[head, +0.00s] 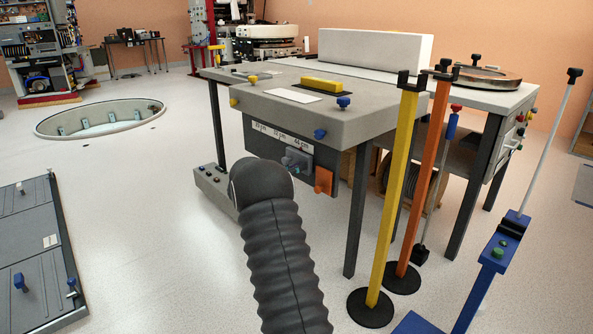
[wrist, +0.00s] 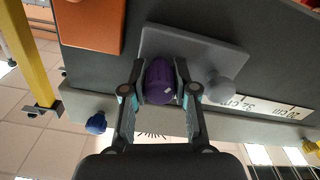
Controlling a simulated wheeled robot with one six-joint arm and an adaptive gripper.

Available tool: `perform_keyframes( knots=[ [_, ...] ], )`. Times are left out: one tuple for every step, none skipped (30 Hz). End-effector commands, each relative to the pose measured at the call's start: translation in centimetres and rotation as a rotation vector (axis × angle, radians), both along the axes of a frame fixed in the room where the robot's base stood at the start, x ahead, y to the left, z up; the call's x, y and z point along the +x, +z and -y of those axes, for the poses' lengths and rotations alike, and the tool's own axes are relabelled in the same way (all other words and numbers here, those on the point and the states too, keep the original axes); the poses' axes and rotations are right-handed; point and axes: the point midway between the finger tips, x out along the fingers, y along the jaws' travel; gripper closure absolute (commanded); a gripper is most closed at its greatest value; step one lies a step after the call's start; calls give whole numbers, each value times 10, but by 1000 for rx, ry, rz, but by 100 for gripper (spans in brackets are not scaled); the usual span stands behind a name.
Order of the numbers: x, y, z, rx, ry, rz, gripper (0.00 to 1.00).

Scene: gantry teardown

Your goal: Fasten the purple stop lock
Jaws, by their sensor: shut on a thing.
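The purple stop lock (wrist: 159,84) is a rounded purple knob in the middle of the wrist view. It stands on a grey plate (wrist: 206,50) on the dark panel under the table edge. My gripper (wrist: 160,74) is shut on the purple stop lock, with one finger on each side of it. A grey round knob (wrist: 222,89) sits on the same plate beside the lock. In the head view the plate (head: 297,160) shows in part beyond my dark arm.
An orange block (head: 324,181) is next to the plate, also in the wrist view (wrist: 90,24). A blue knob (head: 320,134) is on the table edge (head: 300,124). Yellow (head: 392,200) and orange (head: 422,180) posts stand at right.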

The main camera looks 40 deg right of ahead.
Motion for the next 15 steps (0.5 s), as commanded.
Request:
perform_keyframes(
  knots=[
    [0, -2, 0, 3, 0, 43, 100],
    [0, -2, 0, 6, 0, 72, 100],
    [0, -2, 0, 9, 0, 110, 100],
    [0, -2, 0, 11, 0, 139, 100],
    [0, -2, 0, 13, 0, 167, 100],
    [0, -2, 0, 16, 0, 205, 100],
    [0, -2, 0, 18, 0, 234, 100],
    [-1, -2, 0, 21, 0, 262, 100],
    [-1, -3, 0, 24, 0, 301, 100],
    [-1, -3, 0, 26, 0, 329, 100],
    [-1, -3, 0, 28, 0, 357, 100],
    [-1, -3, 0, 31, -1, 395, 100],
    [-1, -3, 0, 33, -1, 423, 100],
    [-1, -3, 0, 35, -1, 452, 100],
    [-1, -3, 0, 38, -1, 490, 100]
  ],
)
